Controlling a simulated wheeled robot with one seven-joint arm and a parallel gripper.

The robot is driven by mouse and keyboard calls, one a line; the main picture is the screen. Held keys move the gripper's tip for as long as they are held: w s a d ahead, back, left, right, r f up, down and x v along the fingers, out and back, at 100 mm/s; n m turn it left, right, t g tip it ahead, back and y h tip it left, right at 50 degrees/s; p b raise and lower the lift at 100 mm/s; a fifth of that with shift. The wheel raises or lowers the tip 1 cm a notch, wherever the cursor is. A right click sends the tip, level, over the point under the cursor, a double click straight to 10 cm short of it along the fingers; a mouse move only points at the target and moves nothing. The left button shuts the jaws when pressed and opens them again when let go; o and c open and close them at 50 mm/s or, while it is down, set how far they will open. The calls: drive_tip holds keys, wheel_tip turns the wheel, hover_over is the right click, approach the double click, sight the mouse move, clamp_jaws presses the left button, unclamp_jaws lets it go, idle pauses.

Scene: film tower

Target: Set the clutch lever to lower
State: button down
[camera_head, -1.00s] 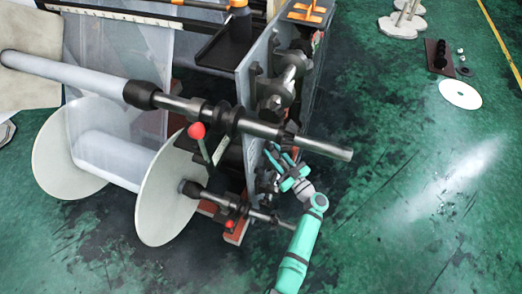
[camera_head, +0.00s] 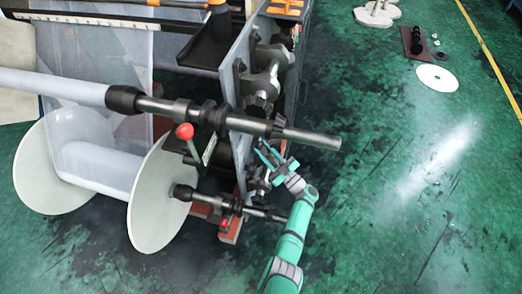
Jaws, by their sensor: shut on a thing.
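My gripper (camera_head: 266,152) is at the outer side of the machine's grey side plate (camera_head: 238,95), just below the upper shaft (camera_head: 310,137). Its teal fingers reach up and left and are shut on a small dark part there, apparently the clutch lever. That part is mostly hidden by the fingers and too small to make out clearly. A separate lever with a red ball knob (camera_head: 185,131) stands left of the plate, apart from my gripper.
The lower shaft (camera_head: 260,212) sticks out just below my gripper, close to my forearm. Large pale reel discs (camera_head: 160,205) stand at left. The green floor (camera_head: 420,190) to the right is free. A white disc (camera_head: 437,78) lies farther off.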

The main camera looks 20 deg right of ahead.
drive_tip(key=shift+f, duration=0.15)
drive_tip(key=c, duration=1.4)
unclamp_jaws()
drive_tip(key=v, duration=1)
drive_tip(key=shift+s+d+f, duration=0.1)
drive_tip(key=shift+s+d, duration=0.15)
drive_tip(key=shift+s, duration=0.05)
